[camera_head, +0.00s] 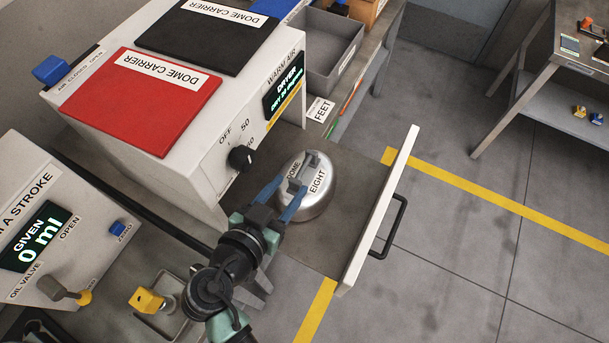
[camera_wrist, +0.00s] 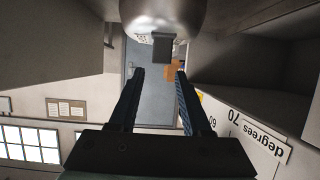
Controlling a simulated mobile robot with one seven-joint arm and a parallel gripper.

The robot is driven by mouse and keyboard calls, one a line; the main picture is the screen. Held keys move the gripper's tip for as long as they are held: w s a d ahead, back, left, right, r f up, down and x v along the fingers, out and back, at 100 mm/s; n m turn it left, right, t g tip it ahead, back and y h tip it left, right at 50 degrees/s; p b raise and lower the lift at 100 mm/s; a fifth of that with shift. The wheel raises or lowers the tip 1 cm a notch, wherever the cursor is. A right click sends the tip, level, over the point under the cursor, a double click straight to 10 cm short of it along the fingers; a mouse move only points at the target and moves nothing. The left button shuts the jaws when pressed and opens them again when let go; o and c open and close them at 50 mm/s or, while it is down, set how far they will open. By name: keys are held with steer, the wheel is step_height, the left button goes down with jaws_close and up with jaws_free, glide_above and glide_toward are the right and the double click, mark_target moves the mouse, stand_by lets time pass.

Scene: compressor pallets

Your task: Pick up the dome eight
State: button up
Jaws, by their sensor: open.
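The dome eight (camera_head: 313,199) is a silver metal dome with a grey handle on top and a label reading "DOME EIGHT". It sits on the pulled-out drawer (camera_head: 352,228) of the white warm air dryer. Nothing shows between the fingers. I cannot tell whether a finger touches the handle.
The dryer (camera_head: 215,150) stands left of the drawer, with a red dome carrier (camera_head: 140,100) and a black one (camera_head: 207,35) on top. The drawer's white front (camera_head: 380,210) and dark pull stand at right. A grey bin (camera_head: 325,50) sits behind.

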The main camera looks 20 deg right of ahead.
mark_target(302, 169)
steer(key=shift+p+x, duration=1.1)
steer(key=shift+x, duration=2.85)
steer(key=shift+f, duration=0.1)
jaws_close()
steer(key=shift+a, duration=0.1)
steer(key=shift+w, duration=0.15)
